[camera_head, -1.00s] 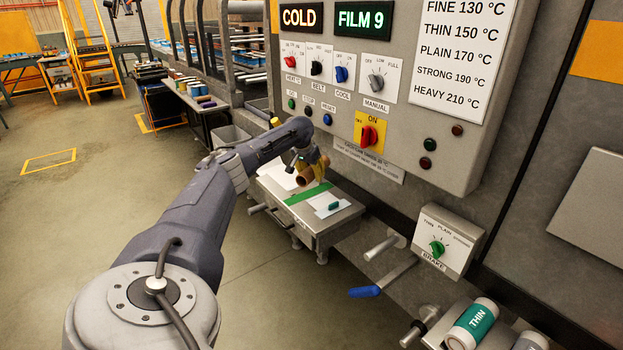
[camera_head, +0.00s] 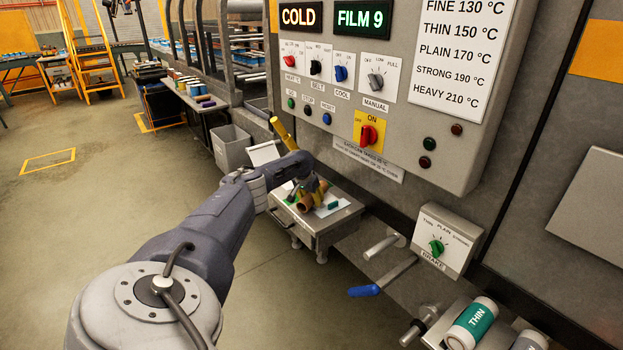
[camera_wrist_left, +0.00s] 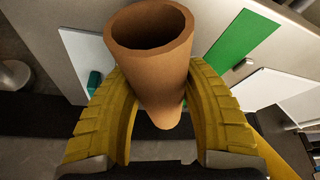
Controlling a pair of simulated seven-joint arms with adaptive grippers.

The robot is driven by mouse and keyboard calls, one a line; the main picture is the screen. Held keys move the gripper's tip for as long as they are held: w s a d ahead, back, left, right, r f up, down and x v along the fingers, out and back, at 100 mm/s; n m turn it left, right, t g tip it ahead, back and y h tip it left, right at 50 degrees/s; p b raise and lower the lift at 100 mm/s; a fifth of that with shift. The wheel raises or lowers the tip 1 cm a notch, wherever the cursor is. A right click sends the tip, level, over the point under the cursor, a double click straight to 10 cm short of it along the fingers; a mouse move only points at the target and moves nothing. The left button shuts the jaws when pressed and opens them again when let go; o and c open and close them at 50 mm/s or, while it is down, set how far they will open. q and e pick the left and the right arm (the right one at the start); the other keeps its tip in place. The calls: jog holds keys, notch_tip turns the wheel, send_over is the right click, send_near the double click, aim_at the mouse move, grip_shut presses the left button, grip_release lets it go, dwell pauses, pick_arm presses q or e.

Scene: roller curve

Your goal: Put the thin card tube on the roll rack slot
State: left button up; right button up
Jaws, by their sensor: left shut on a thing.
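A brown, hollow card tube (camera_head: 305,204) is held in my left gripper (camera_head: 313,190) above the small metal bench. In the left wrist view the tube (camera_wrist_left: 152,75) stands between the two yellow curved fingers of the left gripper (camera_wrist_left: 155,100), its open end towards the camera. The fingers press on its sides. A roll with a teal THIN label (camera_head: 472,325) lies on a holder at the lower right, beside a grey-labelled roll (camera_head: 529,341). I cannot tell whether this holder is the roll rack. My right gripper is not in view.
The metal bench (camera_head: 320,240) carries a white card and a small green object (camera_head: 333,205). A blue-handled lever (camera_head: 363,291) and the brake box (camera_head: 449,241) stick out right of it. A grey bin (camera_head: 231,146) and a yellow bar (camera_head: 284,134) stand behind.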

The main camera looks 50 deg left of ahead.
pick_arm(q)
jog(key=shift+f, duration=0.35)
jog(key=o, duration=1.2)
jog(key=shift+c, duration=0.2)
